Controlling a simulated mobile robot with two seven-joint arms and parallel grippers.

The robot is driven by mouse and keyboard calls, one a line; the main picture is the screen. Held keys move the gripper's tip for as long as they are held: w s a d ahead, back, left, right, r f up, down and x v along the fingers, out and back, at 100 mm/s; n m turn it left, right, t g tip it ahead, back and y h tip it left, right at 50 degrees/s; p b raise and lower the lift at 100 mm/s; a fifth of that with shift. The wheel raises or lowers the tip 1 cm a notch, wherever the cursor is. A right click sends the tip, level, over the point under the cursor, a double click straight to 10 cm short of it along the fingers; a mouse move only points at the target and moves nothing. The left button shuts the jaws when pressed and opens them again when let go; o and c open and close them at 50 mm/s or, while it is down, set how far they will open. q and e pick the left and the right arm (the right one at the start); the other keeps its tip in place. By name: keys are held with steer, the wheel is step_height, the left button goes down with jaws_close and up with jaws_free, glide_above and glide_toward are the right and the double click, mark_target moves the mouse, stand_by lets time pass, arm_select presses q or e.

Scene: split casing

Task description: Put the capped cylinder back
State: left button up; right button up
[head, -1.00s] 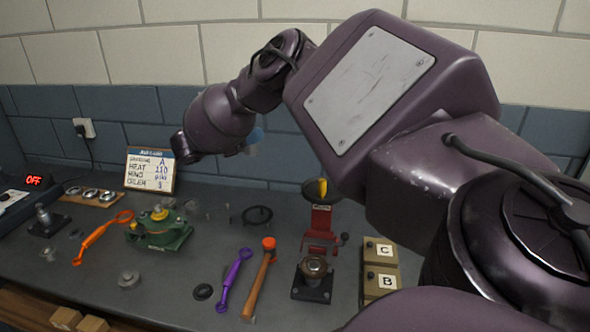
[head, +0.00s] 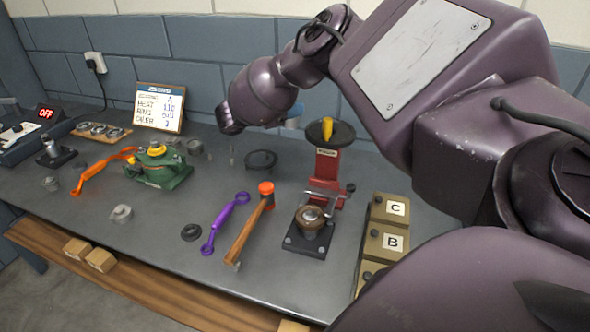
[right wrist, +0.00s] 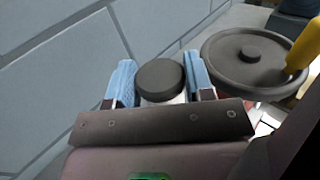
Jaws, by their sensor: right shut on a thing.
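My right gripper (right wrist: 160,82) is shut on the capped cylinder (right wrist: 161,76), which has a dark round cap and a pale body. Its blue fingers stand on either side of it in the right wrist view, and its lower part is hidden by the gripper. In the head view only a bit of blue of the right gripper (head: 292,122) shows past my arm, above the back of the bench, left of the red press; the cylinder cannot be made out there. My left gripper is not in view.
A red press (head: 327,165) carries a dark disc (head: 318,132) with a yellow handle; the disc (right wrist: 238,60) is close right of the cylinder. A dark ring (head: 261,160), hammer (head: 250,225), purple wrench (head: 224,222) and green casing (head: 160,172) lie on the bench. Labelled boxes (head: 385,240) stand right.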

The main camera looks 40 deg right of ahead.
step_height(320, 180, down, 19)
steer(key=b, duration=0.5)
steer(key=shift+f, duration=0.2)
steer(key=shift+r, duration=0.1)
steer(key=o, duration=1.1)
steer(key=v, duration=0.7)
steer(key=shift+a+b, duration=0.2)
steer(key=shift+b, duration=0.2)
steer(key=shift+a, duration=0.1)
